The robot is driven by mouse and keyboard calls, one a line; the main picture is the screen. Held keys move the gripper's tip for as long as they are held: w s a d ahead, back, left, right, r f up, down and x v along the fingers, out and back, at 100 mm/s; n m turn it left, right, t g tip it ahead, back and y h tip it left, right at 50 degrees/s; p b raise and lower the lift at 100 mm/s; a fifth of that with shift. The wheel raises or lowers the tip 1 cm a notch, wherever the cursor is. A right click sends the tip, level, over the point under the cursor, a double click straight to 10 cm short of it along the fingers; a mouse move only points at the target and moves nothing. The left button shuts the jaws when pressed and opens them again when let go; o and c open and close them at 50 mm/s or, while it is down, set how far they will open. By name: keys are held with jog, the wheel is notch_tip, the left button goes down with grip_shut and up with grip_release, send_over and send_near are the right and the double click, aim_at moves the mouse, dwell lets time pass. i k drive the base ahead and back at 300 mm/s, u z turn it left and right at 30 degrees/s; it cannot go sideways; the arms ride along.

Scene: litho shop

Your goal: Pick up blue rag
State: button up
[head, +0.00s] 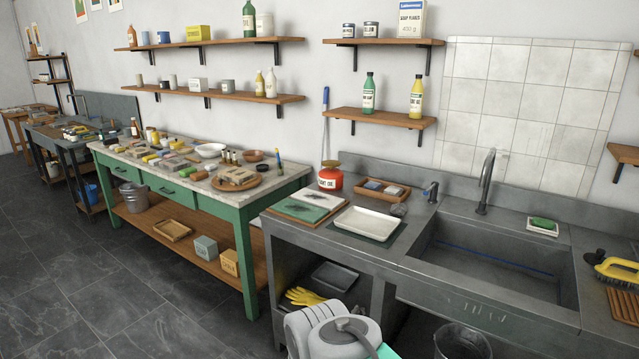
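I cannot make out a blue rag for certain. A small blue piece (374,185) lies in a wooden tray (401,196) on the grey counter, left of the sink; it is too small to tell whether it is cloth or a block. A blue object (92,193) stands low under the far left bench, its kind unclear. A thin blue line shows inside the sink (440,240). My gripper is not in view; only white parts of my arm show at the bottom centre, well apart from these things.
A faucet (486,180) rises behind the sink. A crowded green workbench (245,225) stands left. The dark floor at lower left is clear.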

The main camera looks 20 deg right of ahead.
aim_at(373, 186)
jog(key=u, duration=0.5)
jog(key=i, duration=2.5)
jog(key=z, duration=1.55)
jog(key=i, duration=0.9)
jog(key=z, duration=0.9)
